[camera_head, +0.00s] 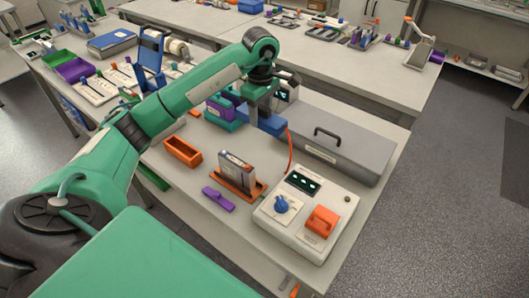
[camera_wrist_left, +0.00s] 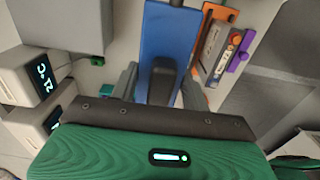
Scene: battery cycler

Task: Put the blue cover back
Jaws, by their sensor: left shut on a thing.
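The blue cover (camera_wrist_left: 172,28) is a flat blue plate with a dark raised handle, seen from above in the left wrist view. My left gripper (camera_wrist_left: 163,86) has its fingers on either side of this handle and is shut on it. In the head view the blue cover (camera_head: 271,124) shows under the left gripper (camera_head: 262,114), beside the grey case. The wrist and fingers hide part of it, and I cannot tell whether it rests on anything. My right gripper is not in view.
A long grey case (camera_head: 345,143) with a black handle lies right of the gripper. A white cycler unit (camera_head: 272,222), a battery in an orange holder (camera_head: 232,183), a purple piece (camera_head: 217,199) and an orange bin (camera_head: 182,152) stand in front. An orange cable (camera_head: 290,150) runs close by.

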